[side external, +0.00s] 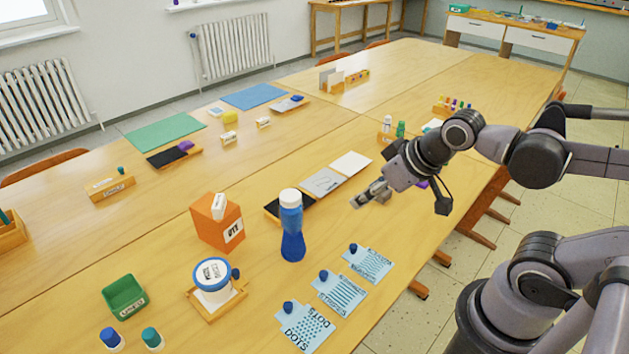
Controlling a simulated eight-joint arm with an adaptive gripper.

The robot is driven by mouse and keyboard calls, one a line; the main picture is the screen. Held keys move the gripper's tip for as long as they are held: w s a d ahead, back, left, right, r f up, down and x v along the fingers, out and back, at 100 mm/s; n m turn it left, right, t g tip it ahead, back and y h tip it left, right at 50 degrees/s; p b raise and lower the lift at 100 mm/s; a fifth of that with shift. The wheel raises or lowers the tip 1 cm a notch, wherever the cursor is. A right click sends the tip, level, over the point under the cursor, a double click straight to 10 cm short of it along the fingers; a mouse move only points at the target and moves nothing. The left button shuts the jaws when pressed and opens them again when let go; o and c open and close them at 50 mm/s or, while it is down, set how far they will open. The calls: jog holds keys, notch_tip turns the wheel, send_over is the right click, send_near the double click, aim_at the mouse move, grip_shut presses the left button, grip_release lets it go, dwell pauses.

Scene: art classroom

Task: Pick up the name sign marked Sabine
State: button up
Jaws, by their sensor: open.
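Two small white name signs stand on the far part of the table, one (229,138) nearer and one (264,122) farther right. Their lettering is too small to read, so I cannot tell which is marked Sabine. A wooden block (111,189) at the left also has a pale lettered label, which I cannot read with certainty. My gripper (360,201) is above the table right of the middle, open and empty. It is well apart from the signs and the block, which are to its left.
A blue bottle (292,228) stands left of my gripper, with an orange box (216,221) farther left. Flat cards (322,182) lie behind the bottle. Blue pattern cards (341,293), a white tub (214,285) and a green bin (124,296) are in front. Bare tabletop lies between the bottle and the signs.

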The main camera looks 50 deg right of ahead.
jog(key=w+d+m+g+h, duration=0.2)
jog(key=w+d+m, duration=0.3)
jog(key=w+d, duration=0.3)
jog(key=w+d+m+g+h, duration=0.1)
jog(key=w+d+m, duration=0.4)
jog(key=d, duration=0.5)
jog(key=w+d+f+m+g, duration=0.1)
jog(key=d+f+m, duration=0.1)
jog(key=d+f, duration=0.3)
jog(key=w+d+f+m+g+h, duration=0.1)
jog(key=d+f+m, duration=0.1)
jog(key=d+f, duration=0.4)
jog(key=w+d+f+m+g, duration=0.1)
jog(key=d+f+m, duration=0.1)
jog(key=d+f, duration=0.3)
jog(key=shift+w+d+f+m+g, duration=0.1)
jog(key=shift+d+f+m+g, duration=0.1)
jog(key=shift+d, duration=0.7)
jog(key=shift+w+d+f+m+g, duration=0.1)
jog(key=shift+d+m+g, duration=0.1)
jog(key=shift+d, duration=0.7)
jog(key=shift+h, duration=0.3)
jog(key=shift+x, duration=3.15)
jog(key=shift+w+a, duration=0.1)
grip_shut()
